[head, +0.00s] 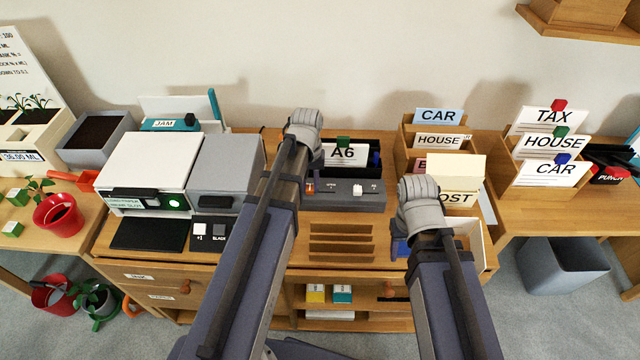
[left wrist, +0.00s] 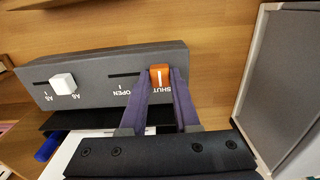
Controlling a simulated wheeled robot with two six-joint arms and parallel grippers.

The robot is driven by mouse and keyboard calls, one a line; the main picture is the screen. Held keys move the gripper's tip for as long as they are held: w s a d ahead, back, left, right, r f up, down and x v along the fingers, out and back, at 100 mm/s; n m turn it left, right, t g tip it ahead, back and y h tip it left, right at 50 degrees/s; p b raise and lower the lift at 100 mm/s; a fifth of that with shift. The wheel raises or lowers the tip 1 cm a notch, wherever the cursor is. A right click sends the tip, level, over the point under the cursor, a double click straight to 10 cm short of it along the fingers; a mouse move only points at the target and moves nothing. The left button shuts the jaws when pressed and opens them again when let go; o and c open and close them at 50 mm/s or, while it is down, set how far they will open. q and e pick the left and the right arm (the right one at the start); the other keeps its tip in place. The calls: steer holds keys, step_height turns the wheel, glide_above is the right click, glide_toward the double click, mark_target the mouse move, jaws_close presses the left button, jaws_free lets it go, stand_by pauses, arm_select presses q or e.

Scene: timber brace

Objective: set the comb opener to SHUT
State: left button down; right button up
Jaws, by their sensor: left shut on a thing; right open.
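The comb opener is a dark grey machine (head: 345,200) on the desk, with a card reading A6 behind it. Its orange slider knob (left wrist: 160,75) stands at the SHUT end of its slot in the left wrist view, beside the SHUT lettering; the empty slot runs towards OPEN. The knob also shows in the head view (head: 310,187), partly hidden. My left gripper (left wrist: 164,84) is shut on the orange knob, one finger on each side. My right gripper (head: 401,246) is open, low at the right of the desk, partly hidden by its own arm.
A white knob (left wrist: 63,83) sits in the machine's other slot, by A5 and A6. A white and grey machine (head: 150,165) stands to the left. A brown slotted rack (head: 340,243) lies in front. Card holders (head: 437,140) stand to the right.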

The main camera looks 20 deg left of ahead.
mark_target(308, 187)
arm_select(q)
steer(key=shift+a, duration=0.2)
steer(key=c, duration=0.6)
jaws_free()
steer(key=shift+s, duration=0.1)
steer(key=shift+c, duration=0.2)
steer(key=shift+r, duration=0.1)
step_height(308, 187, up, 8)
steer(key=p, duration=0.8)
steer(key=shift+f, duration=0.2)
